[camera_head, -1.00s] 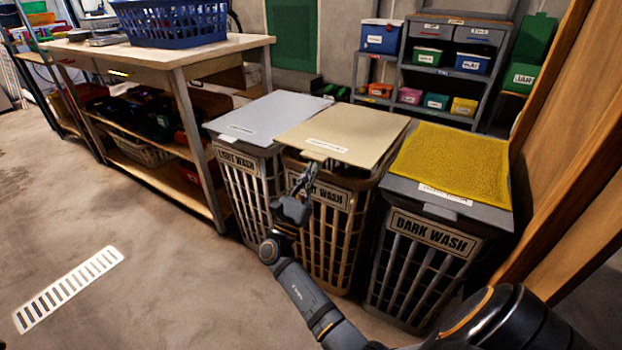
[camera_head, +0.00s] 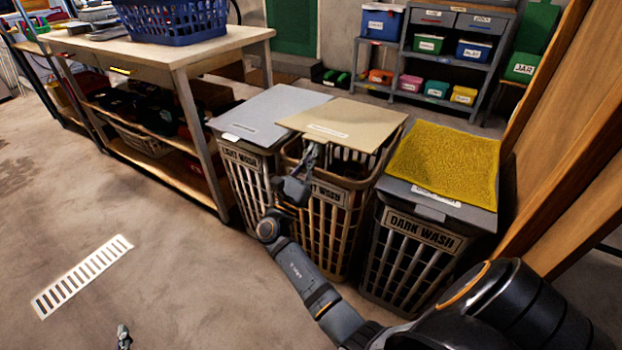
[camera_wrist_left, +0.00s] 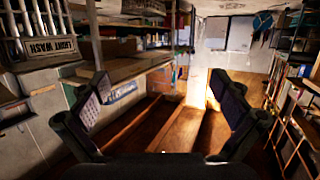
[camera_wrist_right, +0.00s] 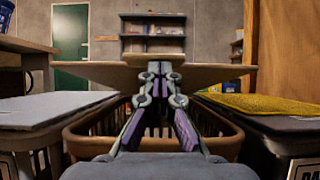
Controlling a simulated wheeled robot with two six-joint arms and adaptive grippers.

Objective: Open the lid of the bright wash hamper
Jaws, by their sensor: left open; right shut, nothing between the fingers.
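The middle hamper (camera_head: 322,232) is tan, its label partly hidden by my arm so that only "WASH" reads. Its beige lid (camera_head: 350,118) is partly raised at the front, showing a gap above the rim. In the right wrist view the lid (camera_wrist_right: 100,74) spans ahead above the open rim. My right gripper (camera_head: 311,152) is shut and empty, fingertips at the lid's front edge; I cannot tell if they touch its underside. My left gripper (camera_wrist_left: 165,95) is open and empty, away from the hampers; its tip shows at the bottom left of the head view (camera_head: 124,338).
A light wash hamper (camera_head: 246,180) with a grey lid stands left. A dark wash hamper (camera_head: 410,262) with a yellow towel (camera_head: 445,160) on its lid stands right. A workbench (camera_head: 170,52) is at left, wooden boards (camera_head: 570,150) at right.

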